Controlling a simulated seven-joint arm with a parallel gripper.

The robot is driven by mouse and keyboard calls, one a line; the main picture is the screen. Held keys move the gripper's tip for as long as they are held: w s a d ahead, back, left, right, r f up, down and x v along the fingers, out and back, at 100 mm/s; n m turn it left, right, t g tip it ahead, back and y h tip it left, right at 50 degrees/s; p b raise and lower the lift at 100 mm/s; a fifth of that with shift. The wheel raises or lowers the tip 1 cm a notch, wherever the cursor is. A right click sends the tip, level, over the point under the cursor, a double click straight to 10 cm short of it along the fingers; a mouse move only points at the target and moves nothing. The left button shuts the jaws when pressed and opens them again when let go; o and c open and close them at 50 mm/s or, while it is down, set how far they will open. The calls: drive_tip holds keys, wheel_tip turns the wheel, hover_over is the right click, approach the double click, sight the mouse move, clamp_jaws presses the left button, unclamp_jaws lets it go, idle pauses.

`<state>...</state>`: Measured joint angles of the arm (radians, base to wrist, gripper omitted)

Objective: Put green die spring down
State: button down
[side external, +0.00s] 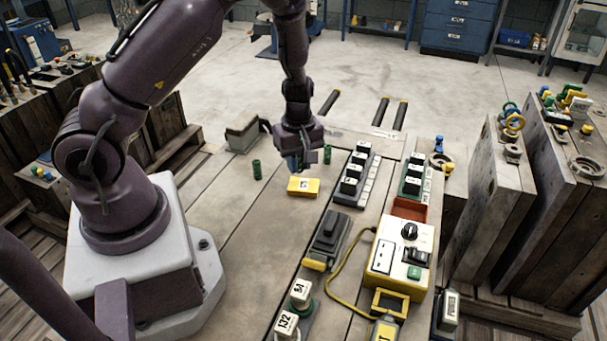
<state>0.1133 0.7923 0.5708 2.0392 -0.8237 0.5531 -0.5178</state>
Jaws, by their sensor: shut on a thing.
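My gripper (300,163) points down over the middle of the bench, just above and behind a yellow block with a white label. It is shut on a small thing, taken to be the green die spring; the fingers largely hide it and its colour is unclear. One green spring (256,169) stands upright on the bench left of my gripper. Another green spring (327,154) shows just right of my gripper. The yellow block (303,187) lies on the bench, apart from both visible springs.
Racks of black-and-white blocks (354,178) stand to the right. A yellow control box (402,245) with a cable and a black pedal-like device (329,232) are nearer the front. A grey block (243,132) stands back left. Bare bench (235,225) lies front left.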

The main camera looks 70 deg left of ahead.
sight(304, 185)
drive_tip(key=shift+w+a+f, duration=0.2)
drive_tip(key=shift+w+f, duration=0.25)
drive_tip(key=shift+f, duration=0.15)
drive_tip(key=shift+w+a+f, duration=0.1)
drive_tip(key=shift+w+f, duration=0.05)
drive_tip(key=shift+f, duration=0.75)
drive_tip(key=shift+w+f, duration=0.1)
drive_tip(key=shift+f, duration=0.8)
drive_tip(key=shift+f, duration=0.1)
drive_tip(key=c, duration=1)
unclamp_jaws()
